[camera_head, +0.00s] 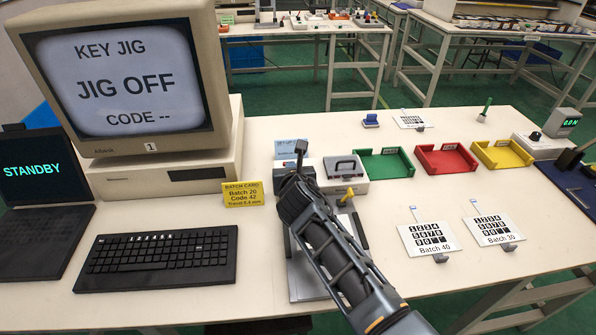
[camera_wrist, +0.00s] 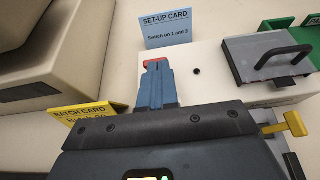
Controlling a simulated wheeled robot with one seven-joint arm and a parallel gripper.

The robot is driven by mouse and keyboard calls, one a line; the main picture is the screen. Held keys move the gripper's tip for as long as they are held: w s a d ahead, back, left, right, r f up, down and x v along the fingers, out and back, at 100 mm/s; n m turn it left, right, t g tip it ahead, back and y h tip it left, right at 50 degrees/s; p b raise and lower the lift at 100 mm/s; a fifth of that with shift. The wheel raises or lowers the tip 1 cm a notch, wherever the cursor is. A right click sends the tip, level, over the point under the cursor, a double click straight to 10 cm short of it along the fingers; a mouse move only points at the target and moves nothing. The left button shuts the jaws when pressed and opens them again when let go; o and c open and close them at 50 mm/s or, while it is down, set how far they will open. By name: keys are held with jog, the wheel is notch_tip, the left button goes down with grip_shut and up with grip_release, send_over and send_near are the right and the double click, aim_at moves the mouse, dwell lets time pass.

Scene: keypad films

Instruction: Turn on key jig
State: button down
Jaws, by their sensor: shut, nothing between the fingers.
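The key jig (camera_head: 358,187) is a white box with a grey handled plate (camera_head: 344,165) and a yellow lever (camera_head: 347,196). In the wrist view its white top (camera_wrist: 215,92) shows a small black dot, the handled plate and the yellow lever (camera_wrist: 295,124). My gripper (camera_head: 301,148) is shut and empty over the jig's left part. In the wrist view its fingertips (camera_wrist: 157,66) have red at their end; I cannot tell if that is a switch beneath, or whether they touch. The monitor (camera_head: 125,80) reads KEY JIG, JIG OFF, CODE --.
The blue set-up card (camera_wrist: 167,29) behind the jig says "Switch on 1 and 3". A yellow batch card (camera_head: 243,193) reads Batch 20, Code 42. Green (camera_head: 384,164), red and yellow trays stand right of the jig. A keyboard (camera_head: 157,259) and a STANDBY laptop are at left.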

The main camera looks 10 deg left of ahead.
jog(key=shift+w+a+r+p, duration=0.15)
jog(key=shift+w+r+p, duration=0.3)
jog(key=shift+r, duration=0.15)
jog(key=shift+w+a+r, duration=0.15)
jog(key=shift+w+r, duration=0.1)
jog(key=shift+w, duration=0.5)
jog(key=shift+w+a+r+b, duration=0.15)
jog(key=shift+w+a, duration=0.1)
jog(key=shift+w, duration=0.45)
jog(key=shift+w+a+b, duration=0.15)
jog(key=shift+w+a, duration=0.05)
jog(key=shift+w, duration=0.5)
jog(key=shift+r, duration=0.1)
jog(key=shift+r+p, duration=0.75)
jog(key=shift+p, duration=0.15)
